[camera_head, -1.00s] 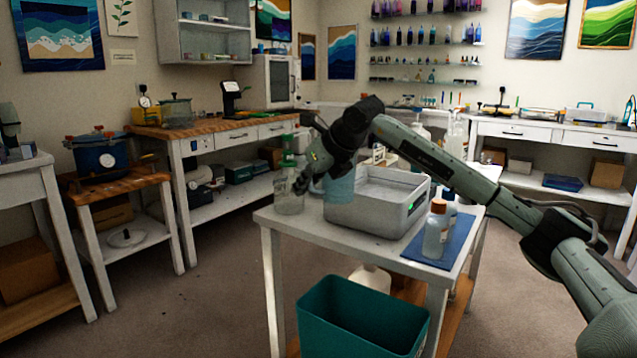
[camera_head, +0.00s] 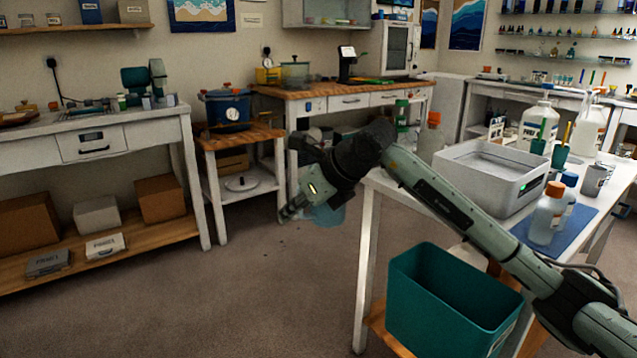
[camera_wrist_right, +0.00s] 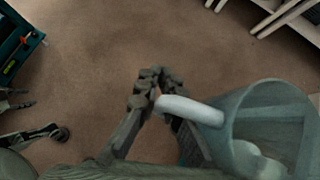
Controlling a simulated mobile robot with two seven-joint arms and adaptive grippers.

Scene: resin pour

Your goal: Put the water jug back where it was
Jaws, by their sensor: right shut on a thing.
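The water jug (camera_head: 328,213) is a see-through bluish vessel, mostly hidden behind my right gripper in the head view. My right gripper (camera_head: 292,211) is shut on it and holds it in the air over the open floor, left of the white cart (camera_head: 367,250). In the right wrist view the fingers (camera_wrist_right: 160,82) close around the jug's pale handle (camera_wrist_right: 192,109). The jug's open body (camera_wrist_right: 262,105) is to the right of the fingers. My left gripper is not seen in the head view.
A small wooden-topped stand (camera_head: 240,137) with a blue pot, a wooden-topped bench (camera_head: 345,88) and a white table (camera_head: 90,125) stand behind. The floor between is clear.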

